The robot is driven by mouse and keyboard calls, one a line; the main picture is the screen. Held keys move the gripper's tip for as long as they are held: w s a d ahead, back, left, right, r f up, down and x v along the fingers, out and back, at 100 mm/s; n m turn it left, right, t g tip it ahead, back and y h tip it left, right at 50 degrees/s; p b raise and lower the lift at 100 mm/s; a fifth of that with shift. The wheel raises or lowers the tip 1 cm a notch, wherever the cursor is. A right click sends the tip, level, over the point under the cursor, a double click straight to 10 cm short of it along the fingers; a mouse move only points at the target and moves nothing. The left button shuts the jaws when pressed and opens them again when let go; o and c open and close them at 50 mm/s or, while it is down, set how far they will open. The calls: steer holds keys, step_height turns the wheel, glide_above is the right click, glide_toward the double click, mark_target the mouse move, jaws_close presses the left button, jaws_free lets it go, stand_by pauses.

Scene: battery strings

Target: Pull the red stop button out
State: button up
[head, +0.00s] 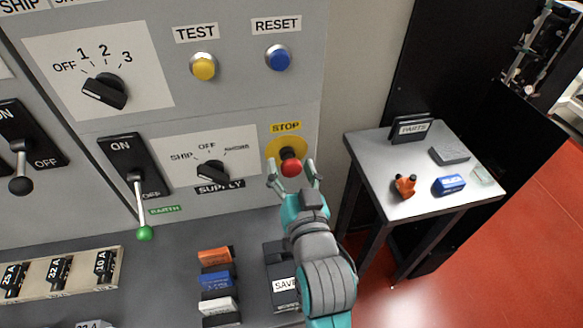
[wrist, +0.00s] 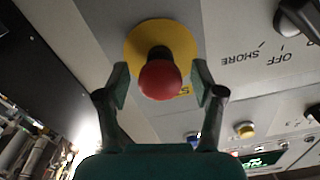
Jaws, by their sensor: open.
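The red stop button (head: 291,167) sits on a dark stem in front of a round yellow plate (head: 284,147), under a yellow STOP label on the grey panel. My gripper (head: 293,172) is open in front of it, with one finger on either side of the red head. In the wrist view the red head (wrist: 160,80) lies between the two fingertips (wrist: 160,86), and a gap shows on each side. The yellow plate (wrist: 150,40) shows behind the head. The wrist view is rolled, so the panel lettering appears upside down.
The SUPPLY selector (head: 212,170) and a green-knobbed lever (head: 145,233) are left of the button. Yellow TEST (head: 203,66) and blue RESET (head: 278,58) buttons are above. A side table (head: 406,204) with small items stands at the right. Coloured blocks (head: 217,281) lie below.

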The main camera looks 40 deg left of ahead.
steer(key=v, duration=1.2)
steer(key=shift+f, duration=0.1)
